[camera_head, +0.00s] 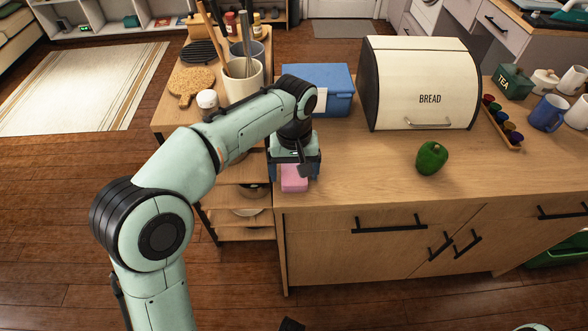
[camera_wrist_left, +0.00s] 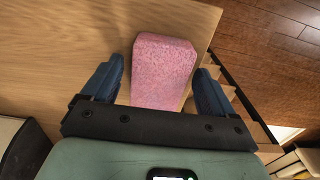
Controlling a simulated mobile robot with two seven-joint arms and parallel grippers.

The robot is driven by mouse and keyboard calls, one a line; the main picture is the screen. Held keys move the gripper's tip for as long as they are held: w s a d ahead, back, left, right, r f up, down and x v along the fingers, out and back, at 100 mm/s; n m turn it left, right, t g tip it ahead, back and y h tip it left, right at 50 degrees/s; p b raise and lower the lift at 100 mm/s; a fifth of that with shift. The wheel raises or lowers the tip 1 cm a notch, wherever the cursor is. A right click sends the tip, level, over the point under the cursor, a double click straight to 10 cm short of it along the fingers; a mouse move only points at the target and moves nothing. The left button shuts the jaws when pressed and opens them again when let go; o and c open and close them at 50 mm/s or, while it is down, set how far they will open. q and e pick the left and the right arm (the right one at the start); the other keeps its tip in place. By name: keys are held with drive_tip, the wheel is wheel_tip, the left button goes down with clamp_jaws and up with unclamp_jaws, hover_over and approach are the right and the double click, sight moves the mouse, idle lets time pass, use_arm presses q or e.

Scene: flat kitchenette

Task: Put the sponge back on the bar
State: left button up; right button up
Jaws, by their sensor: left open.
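The pink sponge (camera_head: 294,179) is at the left front corner of the wooden counter (camera_head: 345,185). My left gripper (camera_head: 295,172) is over it, pointing down. In the left wrist view the sponge (camera_wrist_left: 163,72) lies between the two blue fingers of my left gripper (camera_wrist_left: 158,95), which are open with a gap on each side. The sponge's far end shows past the fingertips; its near end is hidden by the gripper body. I cannot tell which thing is the bar. My right gripper does not show clearly.
A green pepper (camera_head: 432,158) lies on the counter to the right. A bread box (camera_head: 418,85) and a blue box (camera_head: 325,90) stand behind. A side shelf with a utensil crock (camera_head: 243,84) is at the left. The counter front between sponge and pepper is clear.

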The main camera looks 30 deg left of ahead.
sight(294, 172)
use_arm(q)
wheel_tip(294, 172, up, 12)
drive_tip(key=p, duration=0.3)
drive_tip(key=shift+p, duration=0.4)
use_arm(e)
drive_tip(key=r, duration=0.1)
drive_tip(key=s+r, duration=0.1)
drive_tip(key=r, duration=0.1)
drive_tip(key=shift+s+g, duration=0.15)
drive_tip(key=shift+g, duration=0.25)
